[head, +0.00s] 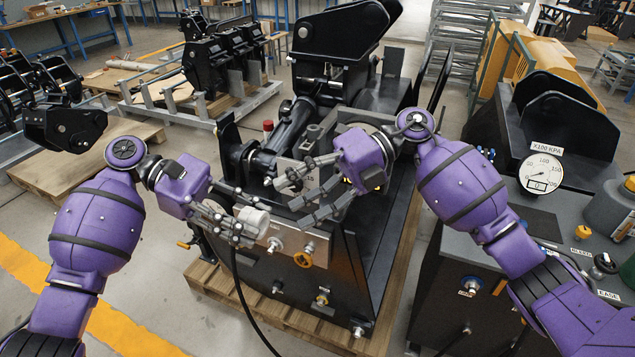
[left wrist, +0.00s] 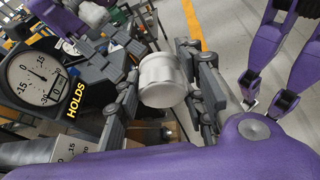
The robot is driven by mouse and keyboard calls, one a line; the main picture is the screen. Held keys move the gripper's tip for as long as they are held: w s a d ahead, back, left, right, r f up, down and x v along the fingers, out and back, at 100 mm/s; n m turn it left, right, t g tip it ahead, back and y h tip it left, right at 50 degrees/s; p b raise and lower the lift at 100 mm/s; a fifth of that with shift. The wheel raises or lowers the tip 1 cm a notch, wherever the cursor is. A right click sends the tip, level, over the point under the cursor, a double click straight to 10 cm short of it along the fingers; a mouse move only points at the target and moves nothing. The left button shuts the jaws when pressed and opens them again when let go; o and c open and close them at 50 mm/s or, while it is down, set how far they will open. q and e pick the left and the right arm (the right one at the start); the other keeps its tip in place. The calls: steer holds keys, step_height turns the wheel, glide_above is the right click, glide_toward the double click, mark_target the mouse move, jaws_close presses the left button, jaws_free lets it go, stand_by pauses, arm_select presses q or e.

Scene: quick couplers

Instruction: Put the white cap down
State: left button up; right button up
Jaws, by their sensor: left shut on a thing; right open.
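The white cap (head: 252,219) is a short pale cylinder. My left gripper (head: 243,224) is shut on it and holds it in front of the dark machine's coupler plate. In the left wrist view the cap (left wrist: 163,82) sits between the two grey fingers, with its round side showing. My right gripper (head: 300,196) is open and empty, up and to the right of the cap, near the metal block on the machine. The fingers of both grippers are close together. I cannot tell how far the cap is from the plate behind it.
The dark machine (head: 349,290) stands on a wooden pallet (head: 225,291). A black hose (head: 238,290) hangs below my left gripper. A bench (head: 450,245) with a dial gauge (head: 540,173) stands at right. Floor is clear at lower left.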

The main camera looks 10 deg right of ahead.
mark_target(262, 212)
steer(key=x, duration=0.7)
steer(key=shift+a, duration=0.1)
steer(key=shift+c, duration=0.6)
steer(key=shift+r, duration=0.1)
steer(key=c, duration=1)
arm_select(q)
steer(key=o, duration=1.4)
arm_select(e)
steer(key=shift+c, duration=0.8)
